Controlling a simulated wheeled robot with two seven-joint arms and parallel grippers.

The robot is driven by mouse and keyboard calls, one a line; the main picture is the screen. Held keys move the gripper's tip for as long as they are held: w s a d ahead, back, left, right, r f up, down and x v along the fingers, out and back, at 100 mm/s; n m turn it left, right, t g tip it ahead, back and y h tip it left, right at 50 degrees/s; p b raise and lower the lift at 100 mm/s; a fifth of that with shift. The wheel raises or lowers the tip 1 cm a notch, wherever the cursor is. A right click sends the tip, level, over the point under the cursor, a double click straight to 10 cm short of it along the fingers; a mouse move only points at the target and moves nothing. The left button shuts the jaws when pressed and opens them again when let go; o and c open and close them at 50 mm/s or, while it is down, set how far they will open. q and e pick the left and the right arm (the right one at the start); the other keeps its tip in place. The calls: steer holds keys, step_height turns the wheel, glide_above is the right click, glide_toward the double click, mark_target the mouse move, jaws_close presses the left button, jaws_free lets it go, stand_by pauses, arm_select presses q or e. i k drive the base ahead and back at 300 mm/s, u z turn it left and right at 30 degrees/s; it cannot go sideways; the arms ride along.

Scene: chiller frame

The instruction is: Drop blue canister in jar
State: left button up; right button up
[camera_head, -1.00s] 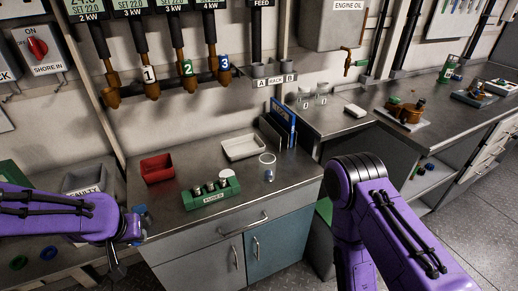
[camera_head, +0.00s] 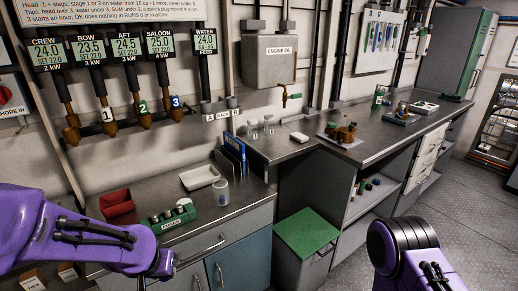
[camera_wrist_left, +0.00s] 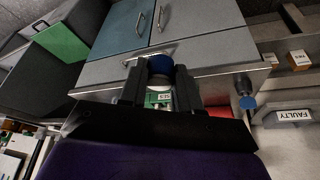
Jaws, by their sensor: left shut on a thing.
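My left gripper (camera_wrist_left: 160,80) is shut on a canister with a blue end (camera_wrist_left: 159,63), seen between its fingers in the left wrist view. In the head view my left arm ends at the bottom edge, in front of the bench, and the fingers and canister are not clear there. The clear jar (camera_head: 222,191) with a pale rim stands on the bench, right of the green fuse rack (camera_head: 172,218). The rack holds several small canisters. Its label also shows past the fingers in the left wrist view. My right gripper is outside the head view; only its arm shows.
A red tray (camera_head: 117,204) and a white tray (camera_head: 199,177) lie on the bench. Blue binders (camera_head: 235,150) stand behind the jar. A green-topped bin (camera_head: 306,232) stands right of the cabinet. A separate blue-topped part (camera_wrist_left: 248,103) shows near the faulty bin (camera_wrist_left: 294,116).

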mark_target(222, 195)
steer(key=z, duration=0.15)
steer(key=i, duration=0.95)
